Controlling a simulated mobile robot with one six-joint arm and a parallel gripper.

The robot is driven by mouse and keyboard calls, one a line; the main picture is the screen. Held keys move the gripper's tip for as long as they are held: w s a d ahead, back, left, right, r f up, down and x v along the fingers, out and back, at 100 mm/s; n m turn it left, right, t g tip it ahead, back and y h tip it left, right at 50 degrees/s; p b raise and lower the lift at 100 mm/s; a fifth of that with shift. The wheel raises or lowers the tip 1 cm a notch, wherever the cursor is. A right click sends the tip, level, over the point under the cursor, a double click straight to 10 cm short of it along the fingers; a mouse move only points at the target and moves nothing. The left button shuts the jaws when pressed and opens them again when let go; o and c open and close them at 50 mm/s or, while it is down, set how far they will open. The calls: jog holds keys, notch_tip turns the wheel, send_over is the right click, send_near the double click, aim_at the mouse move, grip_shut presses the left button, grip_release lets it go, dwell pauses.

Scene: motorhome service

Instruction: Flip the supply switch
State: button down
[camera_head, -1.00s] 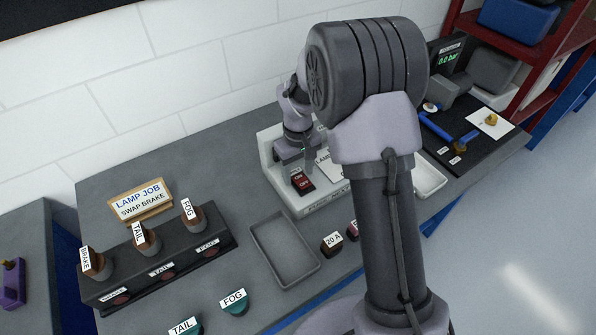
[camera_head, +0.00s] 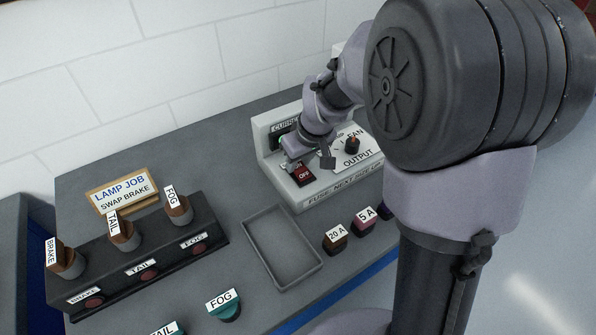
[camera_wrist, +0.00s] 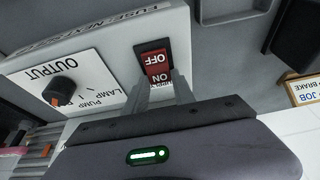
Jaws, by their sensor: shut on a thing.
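The supply switch (camera_head: 302,176) is a red rocker in a black frame on the white supply unit (camera_head: 345,187). Its OFF half shows clearly in the head view. In the wrist view the switch (camera_wrist: 153,61) shows both OFF and ON labels. In the head view my wrist hides part of the unit around the switch, and the fingertips are hard to make out.
An output dial (camera_head: 352,145) sits right of the switch. An empty grey tray (camera_head: 262,226) lies in front of the unit, beside the 20 A fuse (camera_head: 335,238) and 5 A fuse (camera_head: 364,221). A lamp holder (camera_head: 140,262) with several lamps stands left.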

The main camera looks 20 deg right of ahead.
jog(key=c, duration=1)
grip_release()
jog(key=shift+c, duration=0.2)
jog(key=p+v, duration=0.6)
jog(key=v, duration=1.1)
jog(key=shift+s+r, duration=0.2)
jog(key=shift+d, duration=0.1)
jog(key=s+a+f+m+t+b, duration=0.1)
jog(key=s+a+m+b, duration=0.1)
jog(key=s, duration=0.7)
jog(key=s+a+m+t+b, duration=0.1)
jog(key=s+a+m, duration=0.3)
jog(key=s, duration=0.6)
jog(key=shift+f+m+y+b, duration=0.4)
jog(key=shift+m+b, duration=0.2)
jog(key=shift+m, duration=0.4)
